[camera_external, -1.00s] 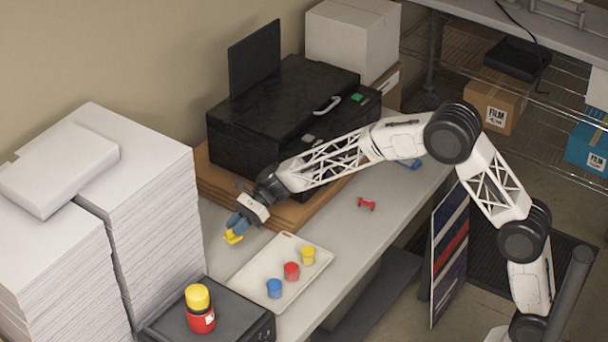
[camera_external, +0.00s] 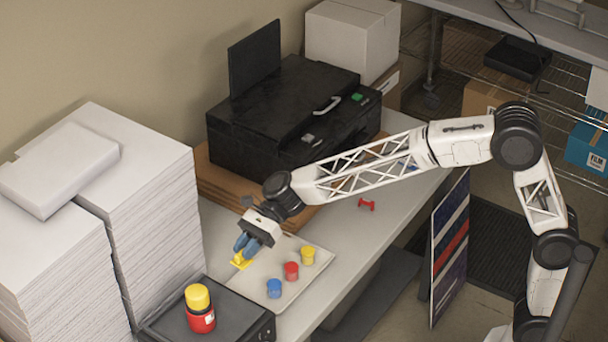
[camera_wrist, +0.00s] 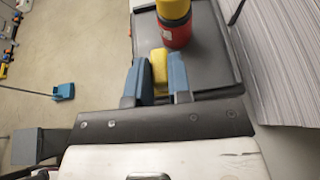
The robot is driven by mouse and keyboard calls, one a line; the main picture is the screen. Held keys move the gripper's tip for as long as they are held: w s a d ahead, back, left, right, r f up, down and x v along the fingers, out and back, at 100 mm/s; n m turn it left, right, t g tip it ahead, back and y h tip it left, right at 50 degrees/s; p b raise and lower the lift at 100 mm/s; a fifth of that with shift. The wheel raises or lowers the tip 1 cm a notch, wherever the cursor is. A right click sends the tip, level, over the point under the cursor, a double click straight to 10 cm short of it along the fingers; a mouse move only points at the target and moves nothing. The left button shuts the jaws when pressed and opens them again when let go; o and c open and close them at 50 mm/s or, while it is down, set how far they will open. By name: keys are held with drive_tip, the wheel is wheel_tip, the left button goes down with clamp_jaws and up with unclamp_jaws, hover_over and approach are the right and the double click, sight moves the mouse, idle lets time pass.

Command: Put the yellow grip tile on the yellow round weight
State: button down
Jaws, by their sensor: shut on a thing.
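My gripper (camera_external: 243,254) is shut on the yellow grip tile (camera_external: 240,262), held over or near the left edge of the cream tray. In the wrist view the yellow tile (camera_wrist: 159,68) sits between the two blue fingers of my gripper (camera_wrist: 159,80). The yellow round weight (camera_external: 308,255) stands on the tray at its right end, to the right of my gripper and apart from it. Whether the tile touches anything below is not clear.
The cream tray (camera_external: 262,295) also holds a red weight (camera_external: 291,271) and a blue weight (camera_external: 274,288). A red bottle with a yellow cap (camera_external: 200,310) stands on a black box at the front. Paper stacks (camera_external: 155,190) rise at left. A red grip piece (camera_external: 367,204) lies on the table.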

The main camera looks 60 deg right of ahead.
drive_tip(key=s+a+r, duration=0.5)
drive_tip(key=s, duration=0.4)
drive_tip(key=shift+s+r+n+g, duration=0.25)
drive_tip(key=shift+n+g, duration=0.05)
drive_tip(key=shift+g, duration=0.1)
hover_over(200, 287)
drive_tip(key=shift+f, duration=0.75)
drive_tip(key=shift+f, duration=1.75)
drive_tip(key=shift+f, duration=0.15)
drive_tip(key=c, duration=1.1)
unclamp_jaws()
drive_tip(key=shift+o, duration=0.2)
